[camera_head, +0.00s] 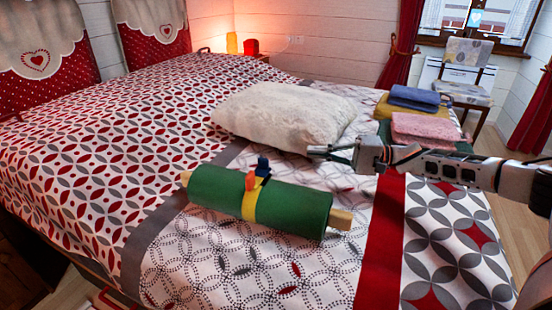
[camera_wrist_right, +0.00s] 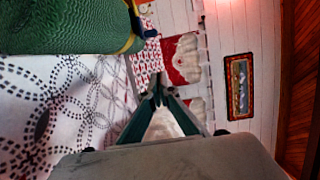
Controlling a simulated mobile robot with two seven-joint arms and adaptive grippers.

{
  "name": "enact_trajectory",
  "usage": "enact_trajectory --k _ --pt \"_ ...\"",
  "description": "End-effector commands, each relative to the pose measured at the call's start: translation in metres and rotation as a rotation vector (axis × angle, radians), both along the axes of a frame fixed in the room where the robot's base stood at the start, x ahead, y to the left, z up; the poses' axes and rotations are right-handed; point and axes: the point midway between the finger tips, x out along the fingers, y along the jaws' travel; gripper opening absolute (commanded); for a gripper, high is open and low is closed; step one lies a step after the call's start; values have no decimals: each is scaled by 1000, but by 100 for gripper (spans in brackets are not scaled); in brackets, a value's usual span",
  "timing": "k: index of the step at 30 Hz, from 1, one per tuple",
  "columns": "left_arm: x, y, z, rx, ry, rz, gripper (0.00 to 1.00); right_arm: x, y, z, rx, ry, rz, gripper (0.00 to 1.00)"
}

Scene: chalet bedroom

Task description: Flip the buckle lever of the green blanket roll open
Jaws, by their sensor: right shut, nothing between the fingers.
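The green blanket roll (camera_head: 290,208) lies on the bed around a wooden rod. A yellow strap (camera_head: 250,204) wraps its middle, with a blue buckle lever (camera_head: 262,167) standing up on top and a small red-orange part (camera_head: 251,181) beside it. My right gripper (camera_head: 312,150) is shut and empty, beyond the roll and to the right of the lever, apart from both. In the right wrist view the roll (camera_wrist_right: 65,25) fills the upper left, with the strap's edge at its right end, and my fingertips (camera_wrist_right: 158,92) meet at the middle. My left gripper is out of view.
A white fluffy pillow (camera_head: 285,112) lies behind the roll, close to my right gripper. Folded blue (camera_head: 414,98) and pink (camera_head: 425,128) cloths lie at the bed's right side. The patterned bedspread (camera_head: 100,130) left of the roll is clear.

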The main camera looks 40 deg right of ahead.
Motion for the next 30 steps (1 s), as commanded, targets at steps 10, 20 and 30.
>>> enact_trajectory --k 10,20,30 --pt "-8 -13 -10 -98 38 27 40 38 43 -6 1 3 3 0" --pt "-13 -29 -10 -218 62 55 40 58 81 -4 -1 5 2 0" --pt "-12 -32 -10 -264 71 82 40 44 102 -2 0 1 1 0"
